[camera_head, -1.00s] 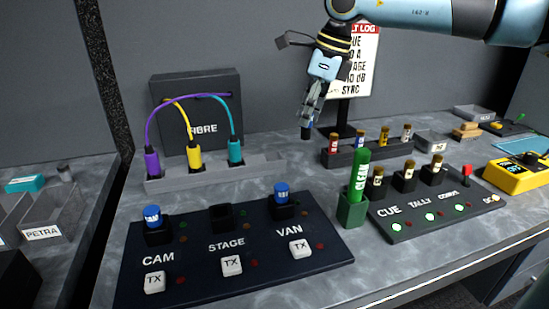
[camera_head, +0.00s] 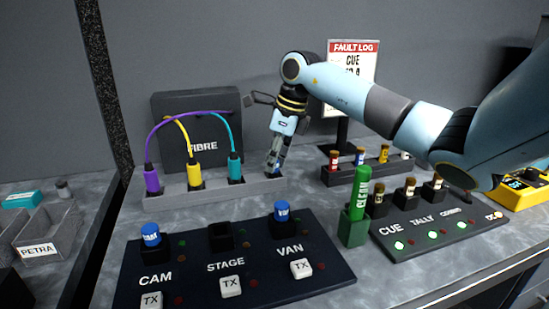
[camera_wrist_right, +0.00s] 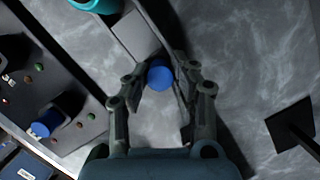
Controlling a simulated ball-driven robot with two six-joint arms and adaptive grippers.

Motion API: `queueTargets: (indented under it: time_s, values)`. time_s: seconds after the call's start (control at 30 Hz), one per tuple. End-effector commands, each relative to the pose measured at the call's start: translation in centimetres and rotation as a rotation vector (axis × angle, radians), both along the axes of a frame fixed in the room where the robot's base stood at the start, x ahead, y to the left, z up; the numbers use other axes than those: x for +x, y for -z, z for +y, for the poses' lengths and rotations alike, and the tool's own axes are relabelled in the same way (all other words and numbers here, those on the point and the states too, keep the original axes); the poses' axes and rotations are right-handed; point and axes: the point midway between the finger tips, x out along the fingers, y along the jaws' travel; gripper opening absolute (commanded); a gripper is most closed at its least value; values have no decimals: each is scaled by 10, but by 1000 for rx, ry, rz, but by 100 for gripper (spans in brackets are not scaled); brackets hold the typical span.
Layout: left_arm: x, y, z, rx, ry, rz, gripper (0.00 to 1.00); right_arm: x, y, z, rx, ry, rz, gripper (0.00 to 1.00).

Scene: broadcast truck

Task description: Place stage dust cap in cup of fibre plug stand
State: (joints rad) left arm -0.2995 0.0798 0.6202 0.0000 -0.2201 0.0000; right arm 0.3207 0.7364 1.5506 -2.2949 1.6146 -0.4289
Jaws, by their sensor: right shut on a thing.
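A blue dust cap (camera_wrist_right: 160,75) is between the fingers of my right gripper (camera_wrist_right: 160,88) in the right wrist view. In the head view my right gripper (camera_head: 274,166) is shut on it at the right end of the grey fibre plug stand (camera_head: 215,190). The cap is mostly hidden by the fingers there; I cannot tell whether it sits in a cup. Purple, yellow and teal plugs (camera_head: 235,168) stand along the rest of the stand. The STAGE socket (camera_head: 221,236) is empty and dark. My left gripper is not in view.
Blue caps sit on the CAM socket (camera_head: 150,234) and VAN socket (camera_head: 281,211). A green CLEAN pen (camera_head: 359,194) stands upright at right of the panel. A rack (camera_head: 352,175) of small vials stands behind it. Trays (camera_head: 48,232) lie at left.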

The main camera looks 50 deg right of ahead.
Motion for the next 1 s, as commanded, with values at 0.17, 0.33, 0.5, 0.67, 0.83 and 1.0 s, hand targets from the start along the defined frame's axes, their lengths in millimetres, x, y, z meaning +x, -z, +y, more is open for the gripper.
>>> queueTargets:
  time_s: [0.17, 0.33, 0.5, 0.67, 0.83, 1.0]
  values:
    - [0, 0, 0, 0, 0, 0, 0, 0, -1, 0, 0, 0, -1, 7]
    - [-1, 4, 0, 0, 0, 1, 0, 0, 3, 0, 0, 0, -1, 28]
    - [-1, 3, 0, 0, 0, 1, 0, 0, 2, 0, 0, 0, -1, 47]
    - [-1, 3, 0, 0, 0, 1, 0, 0, 2, 0, 0, 0, -1, 47]
    - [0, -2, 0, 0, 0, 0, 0, 0, -4, -1, 0, 0, -2, 47]
    - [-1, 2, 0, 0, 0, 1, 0, -7, -30, -5, -6, -1, -4, 47]
